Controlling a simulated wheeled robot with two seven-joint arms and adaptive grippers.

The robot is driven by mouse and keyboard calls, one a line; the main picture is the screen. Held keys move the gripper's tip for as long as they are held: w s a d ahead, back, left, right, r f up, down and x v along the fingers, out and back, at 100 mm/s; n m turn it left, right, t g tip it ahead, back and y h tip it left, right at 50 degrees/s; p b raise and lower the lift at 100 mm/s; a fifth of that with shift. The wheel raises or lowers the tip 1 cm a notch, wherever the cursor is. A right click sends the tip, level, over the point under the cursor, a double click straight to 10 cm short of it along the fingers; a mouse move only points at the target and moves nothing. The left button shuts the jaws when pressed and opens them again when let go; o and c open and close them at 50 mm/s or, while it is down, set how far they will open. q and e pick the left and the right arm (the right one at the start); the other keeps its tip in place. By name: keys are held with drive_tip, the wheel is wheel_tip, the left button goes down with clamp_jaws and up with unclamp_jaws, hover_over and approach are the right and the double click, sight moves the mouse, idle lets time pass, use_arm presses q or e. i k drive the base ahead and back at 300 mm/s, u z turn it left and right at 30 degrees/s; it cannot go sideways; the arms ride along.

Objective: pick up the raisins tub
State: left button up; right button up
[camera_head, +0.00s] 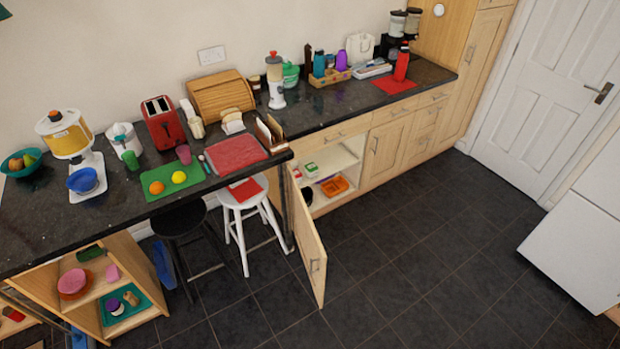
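No thing in view can be made out for certain as the raisins tub; labels are too small to read. Small packets (310,169) and an orange tray (334,186) sit inside the open lower cupboard. A small purple thing (112,305) lies on a teal tray (134,310) on a low shelf at the lower left. A purple container (341,61) stands on the counter at the back. Neither of my grippers is in view.
The dark counter (325,107) runs along the wall, crowded with appliances. The cupboard door (308,236) stands open into the room. A white stool (243,209) and a black stool (179,220) stand before the counter. The tiled floor (420,260) at centre right is clear.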

sight(311, 169)
drive_tip(key=u, duration=0.6)
drive_tip(key=i, duration=1.25)
drive_tip(key=u, duration=0.05)
